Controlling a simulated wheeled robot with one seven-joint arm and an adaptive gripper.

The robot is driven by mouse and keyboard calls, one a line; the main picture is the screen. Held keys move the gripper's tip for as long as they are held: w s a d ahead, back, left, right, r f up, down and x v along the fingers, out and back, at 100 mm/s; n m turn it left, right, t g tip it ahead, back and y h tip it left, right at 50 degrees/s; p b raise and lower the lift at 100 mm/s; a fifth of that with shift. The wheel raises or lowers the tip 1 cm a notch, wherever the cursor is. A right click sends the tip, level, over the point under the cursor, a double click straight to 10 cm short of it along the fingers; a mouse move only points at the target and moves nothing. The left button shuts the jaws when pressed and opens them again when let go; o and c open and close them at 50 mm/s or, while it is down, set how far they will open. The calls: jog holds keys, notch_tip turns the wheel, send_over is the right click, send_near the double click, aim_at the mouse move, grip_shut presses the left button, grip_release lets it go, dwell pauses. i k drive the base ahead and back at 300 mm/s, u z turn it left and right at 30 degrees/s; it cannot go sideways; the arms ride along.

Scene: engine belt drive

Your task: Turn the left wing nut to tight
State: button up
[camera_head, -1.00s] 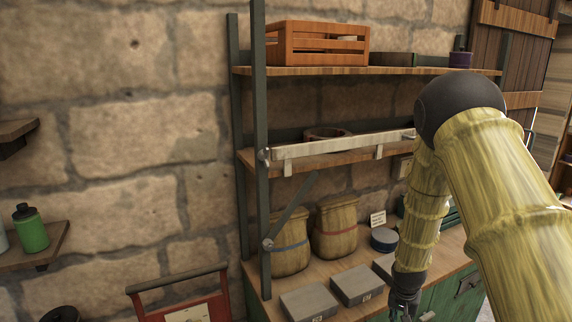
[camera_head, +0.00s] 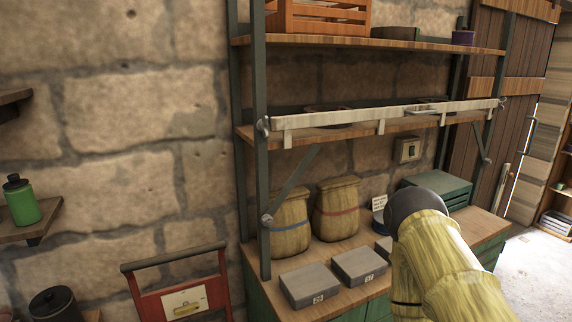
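A small grey wing nut (camera_head: 263,126) sits at the left end of a pale rail (camera_head: 340,117), against the left post of the shelf rack. A similar fastener (camera_head: 502,103) shows at the rail's right end. Another small knob (camera_head: 267,220) sits lower on the left post, at the foot of a diagonal brace. The pictures are too small to tell how tight any of them is. My arm is at the lower right, well away from the left wing nut. My gripper is out of view.
Two sacks (camera_head: 289,226) and grey boxes (camera_head: 309,284) stand on the bench below the rail. A wooden crate (camera_head: 318,16) is on the top shelf. A red frame (camera_head: 180,290) stands at lower left. The space before the left post looks clear.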

aim_at(262, 124)
jog(key=z, duration=2.1)
jog(key=k, duration=1)
jog(key=u, duration=1.75)
